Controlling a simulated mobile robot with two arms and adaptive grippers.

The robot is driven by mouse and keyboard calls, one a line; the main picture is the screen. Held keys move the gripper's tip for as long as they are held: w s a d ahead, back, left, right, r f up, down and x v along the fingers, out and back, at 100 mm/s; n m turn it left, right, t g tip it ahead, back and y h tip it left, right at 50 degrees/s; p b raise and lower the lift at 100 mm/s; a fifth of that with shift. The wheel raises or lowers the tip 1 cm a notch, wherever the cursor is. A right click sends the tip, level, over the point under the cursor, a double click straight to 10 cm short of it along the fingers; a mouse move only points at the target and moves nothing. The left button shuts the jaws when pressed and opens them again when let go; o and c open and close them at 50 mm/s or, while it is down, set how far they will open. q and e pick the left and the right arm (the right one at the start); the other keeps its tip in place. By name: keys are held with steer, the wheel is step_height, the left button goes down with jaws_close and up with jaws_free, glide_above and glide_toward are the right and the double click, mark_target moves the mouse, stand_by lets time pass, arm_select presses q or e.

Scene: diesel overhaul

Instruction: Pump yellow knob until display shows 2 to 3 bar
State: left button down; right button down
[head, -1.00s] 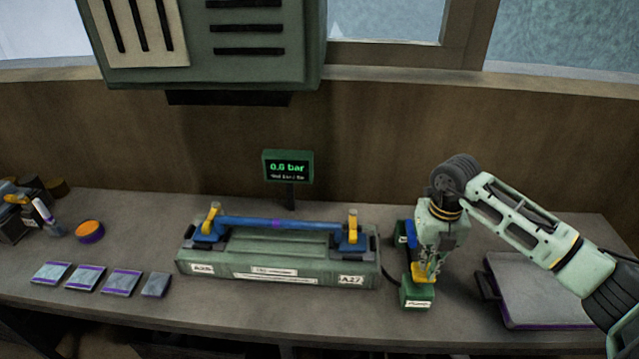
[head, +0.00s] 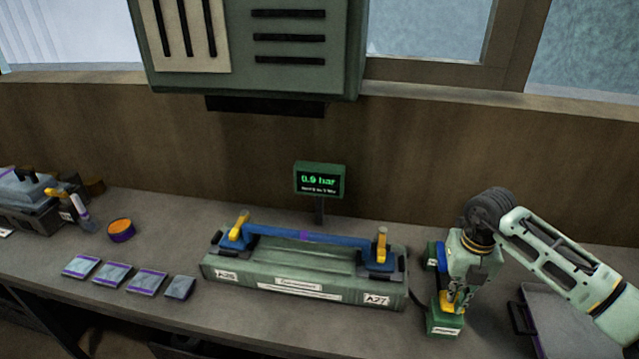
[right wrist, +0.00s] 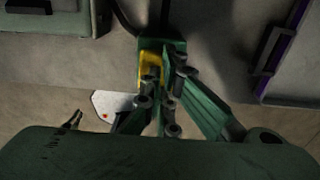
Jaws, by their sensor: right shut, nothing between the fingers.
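The display (head: 319,181) stands on a short post behind the bench fixture and reads 0.9 bar in green. The yellow knob (head: 447,300) is on the green and blue pump unit (head: 444,327) at the right of the fixture. My right gripper (head: 459,303) is shut and points down at the knob, partly covering it. In the right wrist view the yellow knob (right wrist: 150,68) lies just beyond the fingers (right wrist: 158,112); whether they touch it I cannot tell. My left gripper is not in view.
The green fixture (head: 300,272) with a blue bar (head: 310,235) and yellow clamps stands left of the pump. Several small pads (head: 115,274) and an orange-topped round tin (head: 120,229) lie further left. A grey tray (head: 560,325) lies to the right.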

steer(key=shift+f+b, duration=0.45)
steer(key=shift+f, duration=0.45)
steer(key=shift+r+p, duration=1.4)
steer(key=shift+r, duration=0.75)
steer(key=shift+f, duration=0.1)
steer(key=shift+f+b, duration=1.5)
steer(key=shift+f, duration=0.4)
steer(key=shift+r, duration=0.1)
steer(key=shift+r+p, duration=1.3)
steer(key=shift+r, duration=0.6)
steer(key=shift+f, duration=0.15)
